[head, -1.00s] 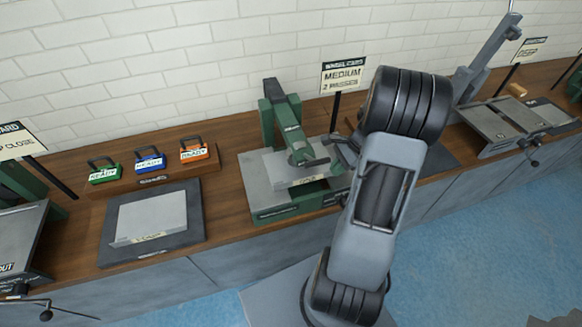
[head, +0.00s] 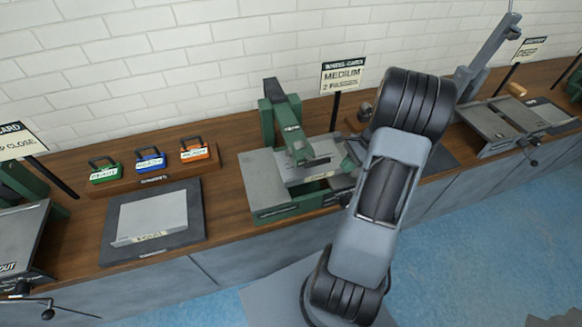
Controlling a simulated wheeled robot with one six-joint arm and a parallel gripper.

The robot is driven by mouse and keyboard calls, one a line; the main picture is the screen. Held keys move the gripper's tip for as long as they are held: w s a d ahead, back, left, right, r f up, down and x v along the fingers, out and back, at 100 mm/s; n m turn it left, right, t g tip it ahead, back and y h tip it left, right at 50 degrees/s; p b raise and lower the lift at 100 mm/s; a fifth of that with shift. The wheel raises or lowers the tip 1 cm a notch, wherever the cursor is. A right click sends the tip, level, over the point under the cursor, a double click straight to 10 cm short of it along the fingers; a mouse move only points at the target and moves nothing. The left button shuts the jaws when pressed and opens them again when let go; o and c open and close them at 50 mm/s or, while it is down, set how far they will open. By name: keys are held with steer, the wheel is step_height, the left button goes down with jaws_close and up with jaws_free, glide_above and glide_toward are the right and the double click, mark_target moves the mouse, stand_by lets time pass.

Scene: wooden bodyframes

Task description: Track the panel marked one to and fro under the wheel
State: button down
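A green wheel machine (head: 283,125) stands on the wooden bench at centre, its arm reaching over a grey bed (head: 262,166). A grey panel (head: 318,169) lies under the wheel end of that arm, with a small pale label on its front edge, too small to read. My gripper (head: 352,166) is at the panel's right side, mostly hidden behind my own arm. I cannot tell whether its fingers are open or shut on the panel. Another grey panel (head: 152,215) with a label lies on a dark mat (head: 193,228) at left.
A card (head: 342,74) behind the machine reads MEDIUM, 2 PASSES. Green (head: 104,172), blue (head: 150,160) and orange (head: 194,151) tagged blocks sit on a wooden stand (head: 152,178). Another grey machine table (head: 497,127) stands to the right. Blue floor lies in front of the bench.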

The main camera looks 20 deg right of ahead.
steer(key=shift+a, duration=0.1)
stand_by(0.3)
steer(key=shift+w+a, duration=0.25)
steer(key=shift+a, duration=1.4)
steer(key=shift+w+a, duration=0.2)
steer(key=shift+a, duration=1.4)
steer(key=c, duration=1.8)
jaws_free()
steer(key=o, duration=0.5)
steer(key=shift+o, duration=0.6)
steer(key=o, duration=0.5)
